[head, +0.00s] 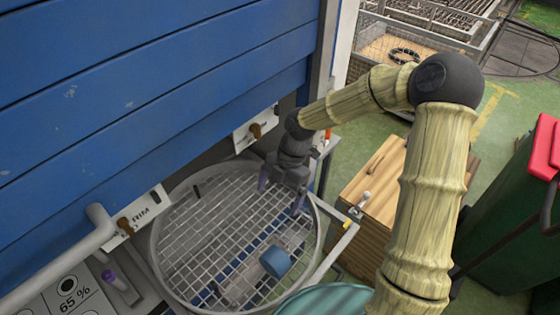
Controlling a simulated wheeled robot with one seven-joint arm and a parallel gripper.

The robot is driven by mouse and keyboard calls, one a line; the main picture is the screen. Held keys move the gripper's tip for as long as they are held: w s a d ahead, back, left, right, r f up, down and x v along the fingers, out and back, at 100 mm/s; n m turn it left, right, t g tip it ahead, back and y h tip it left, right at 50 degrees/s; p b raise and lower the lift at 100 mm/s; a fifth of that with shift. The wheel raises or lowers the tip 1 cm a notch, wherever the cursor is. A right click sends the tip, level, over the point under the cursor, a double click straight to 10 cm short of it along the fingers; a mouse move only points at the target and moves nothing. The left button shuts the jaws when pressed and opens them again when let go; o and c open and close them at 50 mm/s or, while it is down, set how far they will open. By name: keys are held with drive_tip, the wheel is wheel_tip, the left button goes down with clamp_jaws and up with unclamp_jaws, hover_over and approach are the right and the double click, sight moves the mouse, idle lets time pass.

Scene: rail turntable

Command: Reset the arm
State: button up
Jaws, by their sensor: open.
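My arm (431,190) rises from the lower right, bends at a dark elbow joint and reaches left and down. My gripper (281,200) hangs over the round mesh basket (157,262), near its far right rim. Its two purplish fingers are spread apart and nothing shows between them. A blue cylinder (276,261) lies on the mesh below and in front of the gripper, apart from it.
A blue plank wall (140,80) fills the left. A panel marked 65 % (72,293) is at lower left. A wooden box with a lever (374,185) stands right of the basket. A green bin with a red lid (543,145) is at far right. Green floor shows between.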

drive_tip(key=s+d+r+m+t+h, duration=0.1)
drive_tip(key=s+d+r+m+t, duration=0.2)
drive_tip(key=d+m, duration=0.5)
drive_tip(key=s+d+r+m+t+h, duration=0.2)
drive_tip(key=s+d+r+m, duration=0.3)
drive_tip(key=m, duration=1.4)
drive_tip(key=d+t, duration=0.1)
drive_tip(key=d, duration=0.2)
drive_tip(key=shift+s+d+m, duration=0.2)
drive_tip(key=shift+s+m, duration=0.1)
drive_tip(key=shift+m, duration=0.1)
